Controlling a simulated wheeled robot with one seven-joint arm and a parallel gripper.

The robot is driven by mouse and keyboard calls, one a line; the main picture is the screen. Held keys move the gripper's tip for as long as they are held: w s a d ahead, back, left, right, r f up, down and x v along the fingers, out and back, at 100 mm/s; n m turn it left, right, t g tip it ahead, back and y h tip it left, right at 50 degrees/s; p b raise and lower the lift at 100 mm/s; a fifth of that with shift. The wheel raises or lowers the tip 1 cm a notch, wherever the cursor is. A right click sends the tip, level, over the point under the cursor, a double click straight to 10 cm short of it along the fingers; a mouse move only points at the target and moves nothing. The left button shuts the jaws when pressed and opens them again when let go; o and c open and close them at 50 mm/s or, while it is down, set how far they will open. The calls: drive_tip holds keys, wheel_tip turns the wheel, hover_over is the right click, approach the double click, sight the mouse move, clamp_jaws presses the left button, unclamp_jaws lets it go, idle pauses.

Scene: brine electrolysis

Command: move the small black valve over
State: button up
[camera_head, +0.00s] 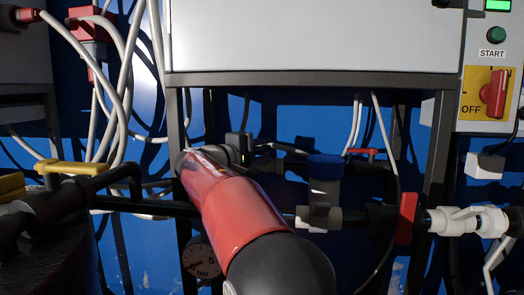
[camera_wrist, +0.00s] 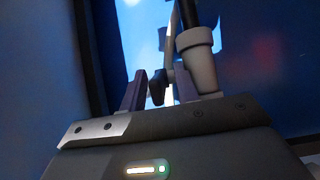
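A small black piece (camera_wrist: 157,88), which looks like the small black valve, shows in the wrist view. It appears between the two fingers of my gripper (camera_wrist: 159,78), which stand apart with a gap around it. Whether either finger touches it, I cannot tell. A dark pipe with a light grey fitting (camera_wrist: 198,58) comes down close by the right finger and partly covers it. In the head view my red arm blocks the middle, and I cannot make out the fingertips or the black valve for sure.
In the head view, a yellow-handled valve (camera_head: 66,168) is at left and a pressure gauge (camera_head: 203,262) below my arm. A blue-topped fitting (camera_head: 325,168), red valve (camera_head: 407,216) and white valve (camera_head: 466,220) lie at right. A red OFF switch (camera_head: 494,93) is far right.

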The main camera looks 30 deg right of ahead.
clamp_jaws()
drive_tip(key=b, duration=0.1)
drive_tip(key=n+t+b, duration=0.1)
drive_tip(key=t+y+b, duration=0.1)
drive_tip(key=shift+s+d+f+n, duration=0.25)
drive_tip(key=shift+s+f+n, duration=0.05)
drive_tip(key=shift+r+n+t+y+b, duration=0.25)
drive_tip(key=shift+n+t+y+b, duration=0.5)
drive_tip(key=shift+t, duration=0.55)
drive_tip(key=shift+h, duration=0.25)
unclamp_jaws()
